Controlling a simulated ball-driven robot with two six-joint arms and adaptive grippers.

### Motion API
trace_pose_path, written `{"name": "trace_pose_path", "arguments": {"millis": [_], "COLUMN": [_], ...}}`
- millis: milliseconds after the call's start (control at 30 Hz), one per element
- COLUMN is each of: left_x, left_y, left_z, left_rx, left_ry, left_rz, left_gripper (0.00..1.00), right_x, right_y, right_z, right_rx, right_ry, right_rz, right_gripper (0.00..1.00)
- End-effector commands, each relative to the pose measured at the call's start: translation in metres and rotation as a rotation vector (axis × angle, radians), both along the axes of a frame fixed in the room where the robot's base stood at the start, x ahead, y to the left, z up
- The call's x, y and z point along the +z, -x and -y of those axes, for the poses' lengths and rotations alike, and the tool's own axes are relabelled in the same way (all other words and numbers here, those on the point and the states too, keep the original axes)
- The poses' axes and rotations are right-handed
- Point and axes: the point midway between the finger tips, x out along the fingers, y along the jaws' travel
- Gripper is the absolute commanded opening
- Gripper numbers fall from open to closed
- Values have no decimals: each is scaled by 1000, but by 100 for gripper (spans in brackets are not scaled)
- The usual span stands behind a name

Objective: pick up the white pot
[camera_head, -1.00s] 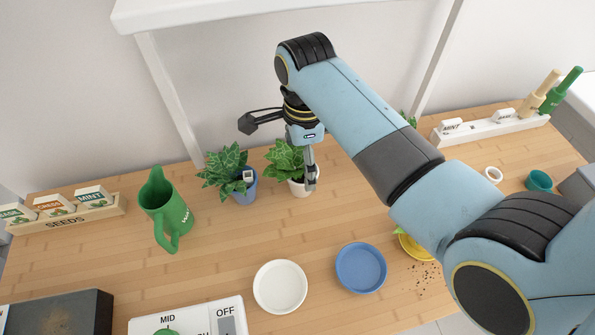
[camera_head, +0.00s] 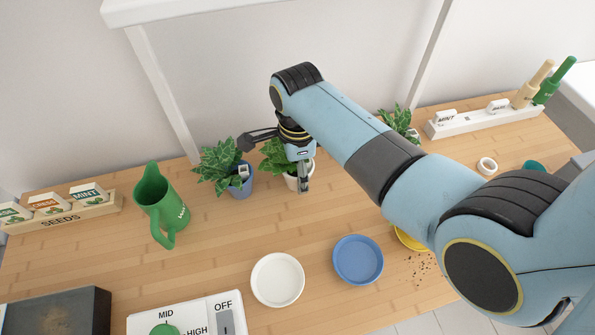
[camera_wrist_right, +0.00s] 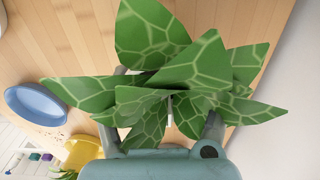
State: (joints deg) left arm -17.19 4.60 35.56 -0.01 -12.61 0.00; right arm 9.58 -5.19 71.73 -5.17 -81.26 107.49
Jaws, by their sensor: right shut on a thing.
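The white pot (camera_head: 291,183) holds a leafy green plant (camera_head: 275,157) and stands towards the back of the desk in the head view. My right gripper (camera_head: 299,181) has come down over it and is shut on it. One finger shows in front of the pot's right side. In the right wrist view the patterned leaves (camera_wrist_right: 175,85) fill the space between the fingers (camera_wrist_right: 165,130) and hide most of the pot. I cannot see a gap between pot and desk. My left gripper is not in view.
A blue pot (camera_head: 240,189) with a similar plant stands close on the left. A green watering can (camera_head: 160,205) is further left. A white saucer (camera_head: 277,279) and a blue saucer (camera_head: 358,259) lie in front. A white shelf post (camera_head: 165,95) rises behind.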

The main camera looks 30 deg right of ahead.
Motion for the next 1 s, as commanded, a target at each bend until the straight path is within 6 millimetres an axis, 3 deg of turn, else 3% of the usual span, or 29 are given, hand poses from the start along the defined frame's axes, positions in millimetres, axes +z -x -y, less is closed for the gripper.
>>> {"name": "trace_pose_path", "arguments": {"millis": [33, 167, 567, 800, 1000], "left_x": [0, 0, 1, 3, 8], "left_y": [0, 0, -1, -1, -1], "left_z": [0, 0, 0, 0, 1], "left_rx": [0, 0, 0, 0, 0], "left_ry": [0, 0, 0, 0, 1], "left_rz": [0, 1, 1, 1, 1], "left_gripper": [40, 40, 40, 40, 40], "right_x": [0, 0, 5, 40, 67], "right_y": [0, 0, -1, -1, 40], "right_z": [0, 0, 0, 0, 18], "right_rx": [0, 0, 0, -1, 0], "right_ry": [0, 0, 0, -1, 1], "right_rz": [0, 0, 2, 5, 2], "right_gripper": [35, 20, 20, 20, 20]}}
